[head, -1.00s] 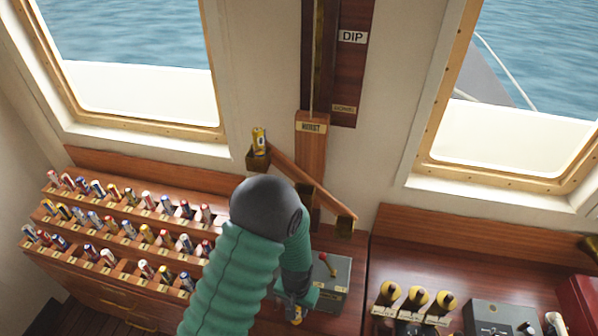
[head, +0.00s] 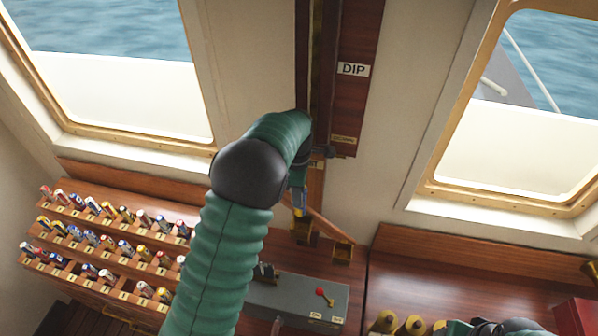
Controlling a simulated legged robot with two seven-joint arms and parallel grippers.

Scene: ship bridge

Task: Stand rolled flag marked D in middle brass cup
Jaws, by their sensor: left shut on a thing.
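My left gripper (head: 299,192) is in front of the sloped wooden rail, at the end of my green-sleeved arm. It is shut on a small rolled flag (head: 300,211) with blue, white and yellow showing; its letter is not legible. The flag hangs roughly upright at the middle brass cup (head: 303,234). I cannot tell whether its lower end is above the cup or inside its rim. The right brass cup (head: 342,253) shows no flag. My right gripper is not in view.
A stepped wooden rack (head: 110,245) of rolled flags stands at the left. A grey box (head: 290,300) with a red-knobbed lever (head: 321,293) lies below the rail. Several yellow-topped items (head: 386,321) are at lower right.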

